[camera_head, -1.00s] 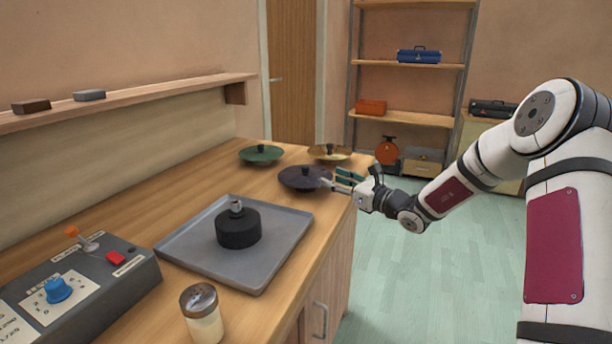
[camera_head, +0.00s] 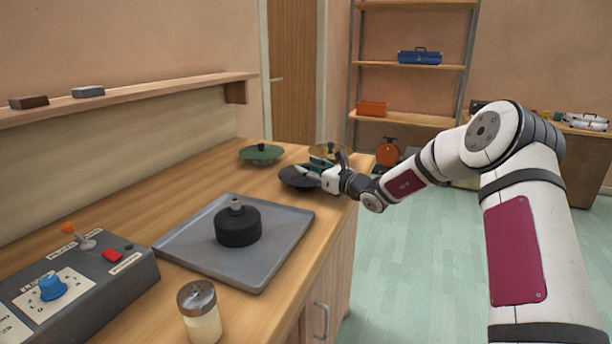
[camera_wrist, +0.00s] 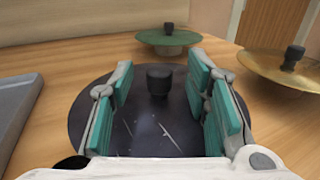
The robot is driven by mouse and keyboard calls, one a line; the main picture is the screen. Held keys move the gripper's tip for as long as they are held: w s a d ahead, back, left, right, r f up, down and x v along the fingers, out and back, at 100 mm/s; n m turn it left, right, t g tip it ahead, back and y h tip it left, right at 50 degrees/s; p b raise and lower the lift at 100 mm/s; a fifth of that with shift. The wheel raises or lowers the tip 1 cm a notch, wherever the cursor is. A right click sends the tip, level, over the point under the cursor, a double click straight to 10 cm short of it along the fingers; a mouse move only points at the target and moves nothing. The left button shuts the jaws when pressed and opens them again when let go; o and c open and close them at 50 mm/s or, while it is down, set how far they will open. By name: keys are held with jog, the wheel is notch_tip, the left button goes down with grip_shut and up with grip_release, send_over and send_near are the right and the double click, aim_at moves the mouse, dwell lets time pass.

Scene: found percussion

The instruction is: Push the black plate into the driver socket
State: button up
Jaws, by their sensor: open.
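The black plate (camera_head: 292,179) is a dark round disc lying flat at the back of the counter. In the wrist view the black plate (camera_wrist: 95,125) has pale streaks and a short black knob (camera_wrist: 160,80) at its middle. My gripper (camera_head: 316,166) is open over the plate. In the wrist view its green-padded fingers stand on either side of the knob, with gaps between. The driver (camera_head: 238,227) is a squat black cylinder on a grey tray, with a small metallic socket (camera_head: 236,204) on top.
A green plate (camera_head: 261,153) and a brass plate (camera_wrist: 275,68) lie beyond the black one. The grey tray (camera_head: 188,240) is nearer. A control box (camera_head: 100,275) and a glass shaker (camera_head: 201,320) stand at the front left. Bare counter lies between tray and plates.

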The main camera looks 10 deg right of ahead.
grip_shut()
jog(key=shift+r, duration=0.15)
